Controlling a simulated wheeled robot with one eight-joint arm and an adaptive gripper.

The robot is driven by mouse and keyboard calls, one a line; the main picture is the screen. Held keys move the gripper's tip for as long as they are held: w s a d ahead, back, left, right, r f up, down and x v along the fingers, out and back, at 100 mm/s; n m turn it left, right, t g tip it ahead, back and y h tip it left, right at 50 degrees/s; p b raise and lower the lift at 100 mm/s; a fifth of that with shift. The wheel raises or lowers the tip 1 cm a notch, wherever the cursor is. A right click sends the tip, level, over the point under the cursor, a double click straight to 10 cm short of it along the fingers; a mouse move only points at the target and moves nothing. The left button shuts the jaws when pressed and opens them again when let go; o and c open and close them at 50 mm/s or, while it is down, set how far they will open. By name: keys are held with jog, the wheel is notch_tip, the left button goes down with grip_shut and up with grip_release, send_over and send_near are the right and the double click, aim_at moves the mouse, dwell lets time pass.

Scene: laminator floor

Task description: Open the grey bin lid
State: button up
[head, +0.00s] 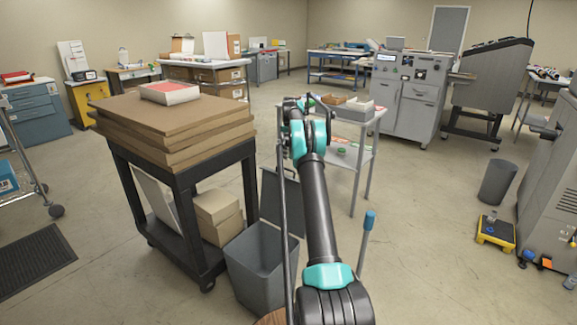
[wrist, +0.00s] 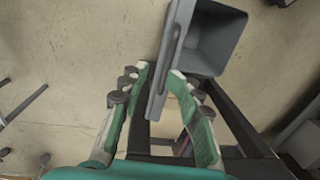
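The grey bin (head: 258,268) stands on the floor beside the black cart. Its grey lid (head: 282,203) is raised and stands steeply at the bin's far side, leaving the top open. In the wrist view the lid (wrist: 169,62) shows nearly edge-on, and the bin's open, empty-looking inside (wrist: 218,42) lies to its right. My gripper (wrist: 160,75) is open, its two green-and-grey fingers spread with part of the lid between them in the picture. I cannot tell whether they touch it. In the head view my arm hides most of the gripper.
The black cart (head: 184,178) with stacked brown boards stands left of the bin. A small grey table (head: 345,150) with trays stands behind my arm. A blue-handled upright tool (head: 368,222) is to the right. Open floor lies beyond it.

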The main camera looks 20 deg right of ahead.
notch_tip(320, 180, up, 5)
jog(key=shift+d+r, duration=0.1)
jog(key=shift+d, duration=0.05)
dwell(0.5)
jog(key=s+a+r+m+t, duration=0.15)
jog(key=s+a, duration=0.25)
jog(key=s, duration=0.4)
jog(key=s+a+r+m, duration=0.1)
jog(key=s+a+r, duration=0.1)
jog(key=s+a, duration=0.45)
jog(key=s+a+r+m+t, duration=0.1)
jog(key=s+a+r+m, duration=0.15)
jog(key=s, duration=0.65)
jog(key=s+a+f, duration=0.2)
jog(key=s+f, duration=0.2)
jog(key=s, duration=0.7)
jog(key=s+a+f+m+t, duration=0.1)
jog(key=s+f, duration=0.3)
jog(key=s, duration=0.8)
jog(key=s+a+f+m+t, duration=0.1)
jog(key=s+a+f, duration=0.2)
jog(key=s, duration=0.8)
notch_tip(320, 180, down, 2)
jog(key=shift+s+h, duration=0.3)
jog(key=shift+s, duration=0.05)
jog(key=shift+a, duration=0.15)
